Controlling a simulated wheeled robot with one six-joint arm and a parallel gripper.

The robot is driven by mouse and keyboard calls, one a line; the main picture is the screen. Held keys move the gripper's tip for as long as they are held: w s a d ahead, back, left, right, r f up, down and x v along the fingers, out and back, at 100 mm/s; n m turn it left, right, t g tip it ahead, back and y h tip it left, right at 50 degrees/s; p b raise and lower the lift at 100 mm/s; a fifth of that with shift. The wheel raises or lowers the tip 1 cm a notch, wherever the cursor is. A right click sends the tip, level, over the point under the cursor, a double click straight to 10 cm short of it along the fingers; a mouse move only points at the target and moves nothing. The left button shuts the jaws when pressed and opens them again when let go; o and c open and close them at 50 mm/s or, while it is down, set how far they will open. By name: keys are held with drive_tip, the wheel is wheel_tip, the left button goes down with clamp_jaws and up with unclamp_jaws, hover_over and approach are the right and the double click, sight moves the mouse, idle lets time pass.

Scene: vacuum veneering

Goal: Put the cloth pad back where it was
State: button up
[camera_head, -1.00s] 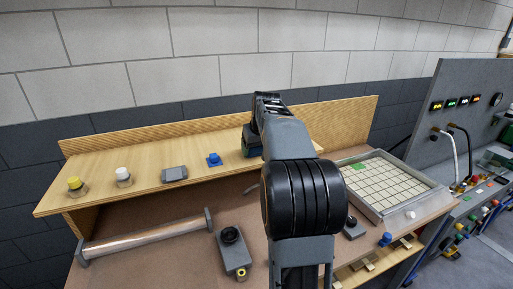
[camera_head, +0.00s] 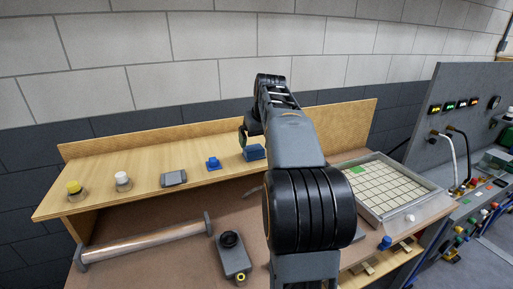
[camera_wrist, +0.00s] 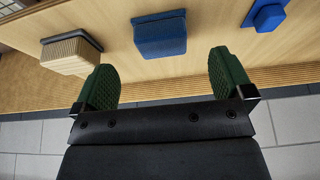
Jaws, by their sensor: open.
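The cloth pad, seemingly the blue textured block (camera_head: 254,152), rests on the wooden shelf, just left of my arm in the head view. In the wrist view the blue pad (camera_wrist: 160,36) lies on the shelf beyond my fingertips, between them sideways and apart from both. My gripper (camera_wrist: 170,72) is open and empty, its two green ribbed fingers spread wide. In the head view my gripper (camera_head: 245,132) shows only in part, above and behind the pad; my arm hides the rest.
A beige bristled brush (camera_wrist: 70,52) stands near one finger. A gridded tray (camera_head: 385,190) sits right of my arm.

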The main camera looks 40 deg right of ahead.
drive_tip(key=v, duration=0.5)
drive_tip(key=s+a+f, duration=0.2)
drive_tip(key=a+f, duration=0.2)
drive_tip(key=a, duration=0.5)
drive_tip(key=s+a+f+n+y, duration=0.1)
drive_tip(key=s+a+f+n, duration=0.2)
drive_tip(key=s+a+f, duration=1)
wheel_tip(320, 180, down, 4)
drive_tip(key=shift+s+a+r, duration=0.15)
drive_tip(key=shift+a+r, duration=0.05)
drive_tip(key=shift+a, duration=0.55)
